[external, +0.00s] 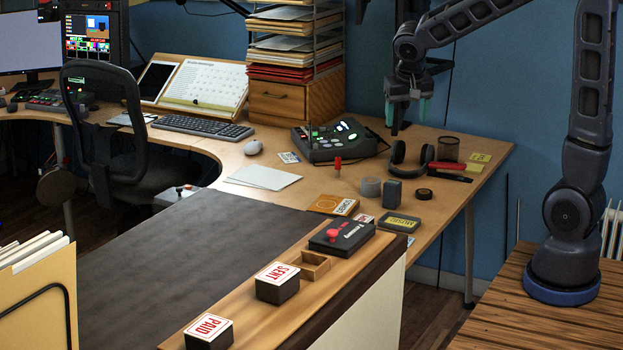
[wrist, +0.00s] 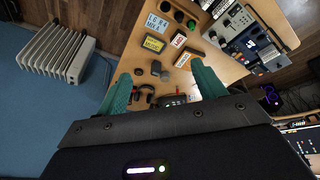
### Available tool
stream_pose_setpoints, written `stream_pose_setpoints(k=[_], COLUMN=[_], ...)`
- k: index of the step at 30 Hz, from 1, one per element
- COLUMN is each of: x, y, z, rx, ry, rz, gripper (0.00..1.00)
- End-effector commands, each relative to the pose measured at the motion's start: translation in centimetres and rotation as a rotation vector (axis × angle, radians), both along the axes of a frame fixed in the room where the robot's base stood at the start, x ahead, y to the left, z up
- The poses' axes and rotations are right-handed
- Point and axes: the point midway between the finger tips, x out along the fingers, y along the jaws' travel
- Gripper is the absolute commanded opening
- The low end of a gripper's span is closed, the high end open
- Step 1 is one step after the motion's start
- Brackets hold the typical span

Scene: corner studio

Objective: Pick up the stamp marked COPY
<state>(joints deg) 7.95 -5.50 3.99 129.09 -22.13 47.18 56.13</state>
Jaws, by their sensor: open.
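I cannot make out a stamp marked COPY in either view. In the external view, a stamp marked SENT (external: 278,284) and a stamp marked PAID (external: 209,332) sit on the wooden ledge (external: 248,318) in front, with white and red tops on black bodies. My gripper (external: 406,108) hangs above the back right part of the desk, far from these stamps. Its teal fingers are apart with nothing between them.
Headphones (external: 411,165), a mesh cup (external: 447,149) and a control panel (external: 335,140) stand on the desk. A white radiator (wrist: 58,53) shows in the wrist view.

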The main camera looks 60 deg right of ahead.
Motion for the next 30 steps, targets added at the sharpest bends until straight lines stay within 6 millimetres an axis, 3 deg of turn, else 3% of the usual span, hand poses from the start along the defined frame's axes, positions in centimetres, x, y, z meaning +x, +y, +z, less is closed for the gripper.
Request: stream_pose_setpoints(k=[14, 24, 30], x=[9.6, 15.0, 17.3], y=[-4.7, -7.8, -9.5], z=[-9.5, -18.5, -24.2], rx=[-0.025, -0.03, -0.026], ry=[-0.021, -0.055, -0.077], rz=[-0.322, -0.538, -0.657], gripper=[0.69, 0.69, 0.69])
